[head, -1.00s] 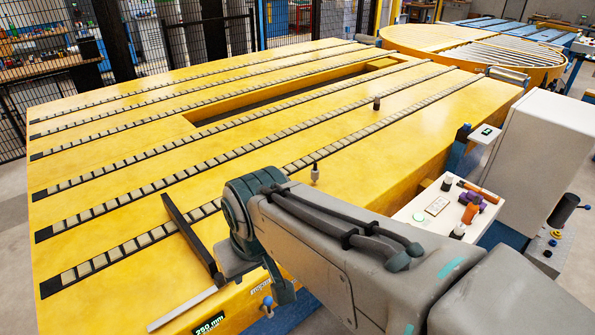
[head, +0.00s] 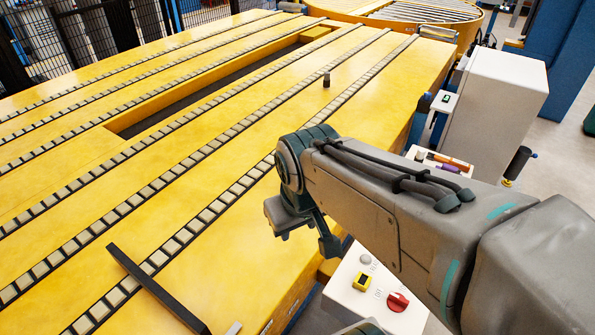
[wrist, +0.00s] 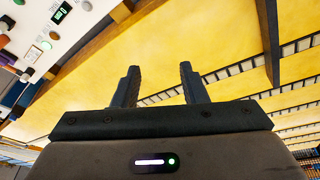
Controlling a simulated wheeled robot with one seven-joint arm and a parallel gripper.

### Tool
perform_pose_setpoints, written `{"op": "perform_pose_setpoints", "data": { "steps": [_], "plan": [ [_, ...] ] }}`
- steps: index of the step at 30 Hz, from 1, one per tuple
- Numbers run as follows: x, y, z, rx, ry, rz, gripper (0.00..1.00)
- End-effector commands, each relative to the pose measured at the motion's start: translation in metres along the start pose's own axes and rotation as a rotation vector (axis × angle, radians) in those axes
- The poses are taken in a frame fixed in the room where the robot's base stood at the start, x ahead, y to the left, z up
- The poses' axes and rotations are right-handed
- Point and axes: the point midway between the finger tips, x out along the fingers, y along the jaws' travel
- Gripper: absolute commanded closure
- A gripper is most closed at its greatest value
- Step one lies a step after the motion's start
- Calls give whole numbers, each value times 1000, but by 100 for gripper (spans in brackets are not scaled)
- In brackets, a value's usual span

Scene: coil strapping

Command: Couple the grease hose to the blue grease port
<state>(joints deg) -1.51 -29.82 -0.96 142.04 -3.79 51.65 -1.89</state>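I cannot make out the grease hose or the blue grease port for certain in either view. A dark knob-like part with some blue (head: 425,103) sits at the table's right edge. In the wrist view my gripper (wrist: 160,88) has its two dark fingers apart with nothing between them, above the yellow table. In the head view my gripper end (head: 300,222) hangs over the table's right edge, its fingers partly hidden.
The yellow slatted table (head: 220,170) fills the left, with a long slot and a small dark post (head: 326,80). A black bar (head: 155,288) lies across it in front. A white cabinet (head: 500,105) and a control box with a red switch (head: 397,301) stand at right.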

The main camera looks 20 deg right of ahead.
Motion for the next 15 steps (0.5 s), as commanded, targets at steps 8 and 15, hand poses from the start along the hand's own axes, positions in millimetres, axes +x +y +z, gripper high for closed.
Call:
{"op": "perform_pose_setpoints", "data": {
  "steps": [8,15],
  "plan": [
    [64,42,-45,-400,-182,204,61],
    [127,72,-99,-819,-362,415,61]
  ]
}}
